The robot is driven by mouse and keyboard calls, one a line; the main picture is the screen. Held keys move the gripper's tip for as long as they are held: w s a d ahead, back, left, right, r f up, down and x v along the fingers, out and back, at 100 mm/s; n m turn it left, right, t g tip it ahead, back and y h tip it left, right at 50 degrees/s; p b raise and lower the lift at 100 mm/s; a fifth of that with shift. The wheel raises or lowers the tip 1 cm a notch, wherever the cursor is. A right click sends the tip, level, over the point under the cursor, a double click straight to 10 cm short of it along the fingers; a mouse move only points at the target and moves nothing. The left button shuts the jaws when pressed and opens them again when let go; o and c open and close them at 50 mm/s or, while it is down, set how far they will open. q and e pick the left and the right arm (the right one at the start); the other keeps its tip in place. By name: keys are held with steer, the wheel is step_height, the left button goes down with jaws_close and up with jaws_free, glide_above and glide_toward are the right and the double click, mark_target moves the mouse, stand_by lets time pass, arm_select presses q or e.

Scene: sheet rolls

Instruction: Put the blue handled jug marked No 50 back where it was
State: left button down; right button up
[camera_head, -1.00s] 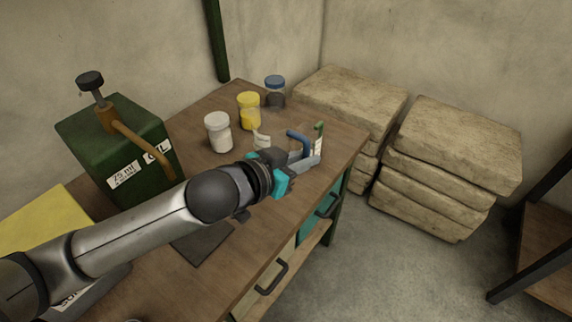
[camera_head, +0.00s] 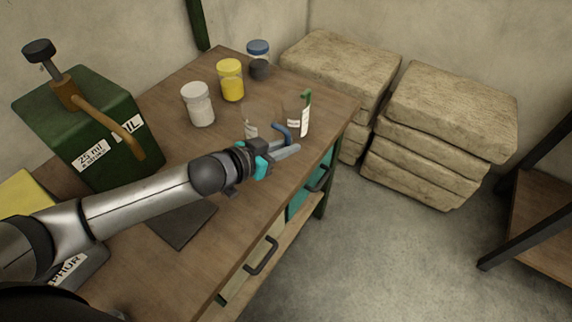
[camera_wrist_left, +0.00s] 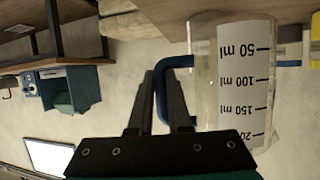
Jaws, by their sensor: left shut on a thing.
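The clear jug (camera_head: 258,119) with a blue handle (camera_head: 283,132) is near the right part of the workbench. In the left wrist view the jug (camera_wrist_left: 204,75) shows a white scale label in ml, and its handle (camera_wrist_left: 162,112) passes between the fingers. My left gripper (camera_head: 288,151) is shut on this handle; its fingertips (camera_wrist_left: 162,78) also show in the wrist view. No "No 50" mark is readable. I cannot tell whether the jug's base touches the bench. A green-handled clear jug (camera_head: 298,120) stands just to its right. My right gripper is not in view.
A dark mat (camera_head: 180,222) lies in front. Stacked sacks (camera_head: 435,140) are beyond the right edge.

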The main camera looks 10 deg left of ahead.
arm_select(q)
steer(key=shift+f+b, duration=0.8)
steer(key=shift+f, duration=1.9)
steer(key=shift+f, duration=0.15)
steer(key=c, duration=0.9)
jaws_free()
steer(key=shift+o, duration=0.2)
steer(key=shift+s+a+r, duration=0.1)
steer(key=shift+r, duration=0.1)
steer(key=p+v, duration=0.2)
steer(key=v, duration=0.9)
steer(key=shift+s+a+p, duration=0.2)
steer(key=shift+s+p, duration=0.1)
steer(key=shift+p, duration=0.05)
steer(key=shift+r, duration=0.1)
